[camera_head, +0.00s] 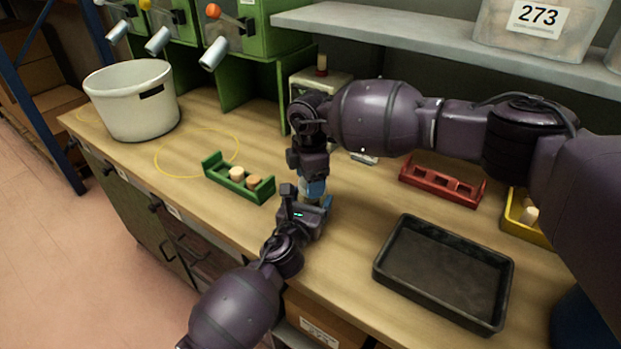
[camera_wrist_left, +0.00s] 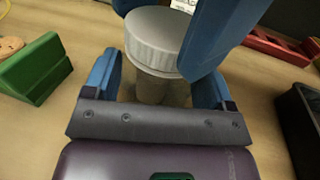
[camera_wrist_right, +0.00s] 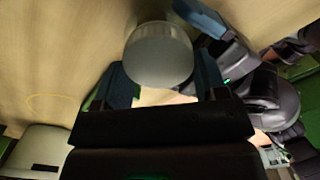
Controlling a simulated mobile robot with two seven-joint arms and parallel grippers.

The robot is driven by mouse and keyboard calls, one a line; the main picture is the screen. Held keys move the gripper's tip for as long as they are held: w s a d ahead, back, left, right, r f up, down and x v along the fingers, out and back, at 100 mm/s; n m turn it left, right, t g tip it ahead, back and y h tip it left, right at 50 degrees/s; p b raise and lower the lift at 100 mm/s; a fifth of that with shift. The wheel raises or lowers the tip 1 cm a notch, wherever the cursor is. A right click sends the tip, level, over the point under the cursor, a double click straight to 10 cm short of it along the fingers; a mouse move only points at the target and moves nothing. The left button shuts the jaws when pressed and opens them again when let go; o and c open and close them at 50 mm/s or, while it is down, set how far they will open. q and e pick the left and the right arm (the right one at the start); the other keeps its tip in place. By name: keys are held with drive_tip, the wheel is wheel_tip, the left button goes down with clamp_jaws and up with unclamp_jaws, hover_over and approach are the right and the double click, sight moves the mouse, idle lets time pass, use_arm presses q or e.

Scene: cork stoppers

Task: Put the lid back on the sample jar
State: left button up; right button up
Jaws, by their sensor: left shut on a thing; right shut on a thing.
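The sample jar (camera_wrist_left: 150,90) is a small clear, brownish-looking cylinder standing upright between the blue fingers of my left gripper (camera_head: 318,207), which is shut on it. A pale grey lid (camera_wrist_left: 157,35) with a ridged rim sits level directly over the jar's mouth. My right gripper (camera_head: 312,186) comes from above and is shut on the lid. In the right wrist view the lid (camera_wrist_right: 158,58) shows as a round grey disc between the fingers. I cannot tell whether the lid is seated or just above the rim. In the head view my grippers mostly hide both.
A green rack (camera_head: 236,182) with cork stoppers stands left of the grippers. A black tray (camera_head: 388,262), a red rack (camera_head: 442,183) and a yellow bin (camera_head: 515,215) lie to the right. A white pot (camera_head: 128,108) stands at the back left. The shelf (camera_head: 430,40) overhangs the back.

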drive_tip(key=m, duration=0.5)
drive_tip(key=shift+w, duration=0.1)
drive_tip(key=shift+a+m, duration=0.25)
drive_tip(key=shift+m, duration=0.75)
drive_tip(key=shift+r+m, duration=0.1)
drive_tip(key=shift+m, duration=0.3)
drive_tip(key=o, duration=0.9)
drive_tip(key=shift+a, duration=0.1)
drive_tip(key=shift+o, duration=0.4)
wheel_tip(320, 180, up, 12)
